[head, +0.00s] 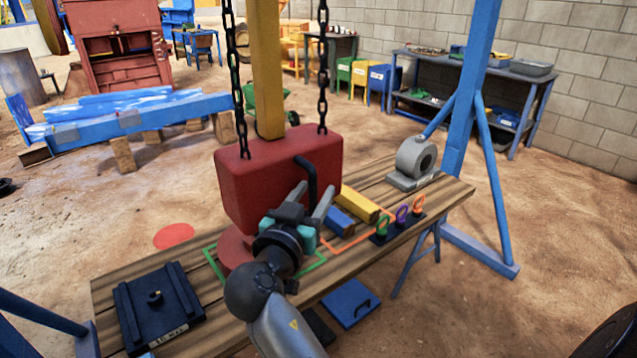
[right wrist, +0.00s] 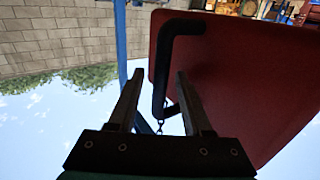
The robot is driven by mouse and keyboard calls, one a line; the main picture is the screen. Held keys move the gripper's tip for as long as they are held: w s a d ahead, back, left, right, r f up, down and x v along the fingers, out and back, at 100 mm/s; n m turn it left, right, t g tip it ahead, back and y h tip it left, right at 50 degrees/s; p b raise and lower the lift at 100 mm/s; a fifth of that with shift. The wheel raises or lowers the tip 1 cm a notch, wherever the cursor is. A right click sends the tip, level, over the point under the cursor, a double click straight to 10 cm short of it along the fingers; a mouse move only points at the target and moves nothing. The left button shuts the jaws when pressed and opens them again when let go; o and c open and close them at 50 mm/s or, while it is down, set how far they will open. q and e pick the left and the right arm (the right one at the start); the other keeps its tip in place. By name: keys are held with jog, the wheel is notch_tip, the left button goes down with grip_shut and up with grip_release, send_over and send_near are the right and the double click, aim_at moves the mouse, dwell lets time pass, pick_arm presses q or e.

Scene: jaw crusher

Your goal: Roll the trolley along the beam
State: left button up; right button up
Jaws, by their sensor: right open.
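A big red block (head: 280,180) hangs on two black chains (head: 323,70) over the wooden table. The chains run out of the top of the head view, and I see no trolley there. A bent black handle (head: 308,177) stands out from the block's near face. My right gripper (head: 311,200) is open close to that face. In the right wrist view, the handle (right wrist: 159,80) shows between the two open fingers (right wrist: 157,90), with the red block (right wrist: 240,80) beyond. I cannot tell whether the fingers touch the handle. My left gripper is not in view.
The wooden table (head: 240,320) holds a dark slotted block (head: 158,308), a round red base (head: 235,248), yellow and blue bars, small coloured rings and a grey bearing housing (head: 414,160). A yellow post (head: 266,70) stands behind the block. A blue frame leg (head: 471,100) rises right.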

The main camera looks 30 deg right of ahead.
jog(key=shift+c, duration=0.2)
grip_shut()
dwell(0.3)
jog(key=shift+r, duration=0.1)
dwell(1.0)
